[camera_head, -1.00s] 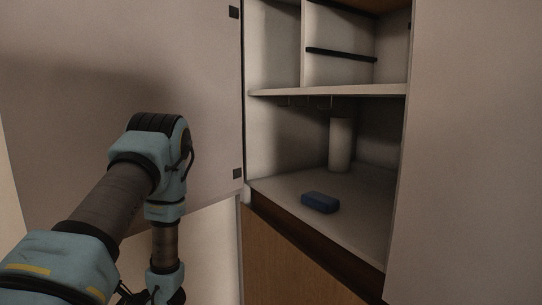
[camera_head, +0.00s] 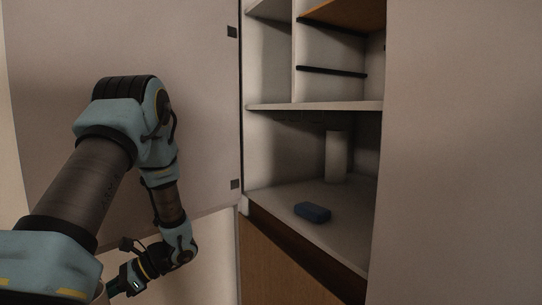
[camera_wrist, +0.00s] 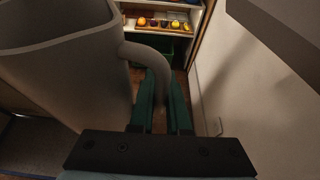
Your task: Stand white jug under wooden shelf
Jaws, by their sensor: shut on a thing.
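The white jug (camera_wrist: 70,65) fills the left of the wrist view, close to the camera, with its open rim at the top. My gripper (camera_wrist: 165,100) is shut on the jug's handle, one green finger on each side. In the head view my gripper end is low at the left, partly cut off, and the jug is not clear there. A wooden shelf (camera_head: 345,14) shows at the top of the open cupboard. Under it is a compartment with dark rails, and below that a pale shelf board (camera_head: 315,106).
On the cupboard's lower surface stand a blue box-like thing (camera_head: 313,212) and a pale upright cylinder (camera_head: 336,158). Bare surface lies around them. A large open door panel (camera_head: 205,60) is at left and a pale panel (camera_head: 460,150) at right. Shelves with small items (camera_wrist: 165,22) show in the wrist view.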

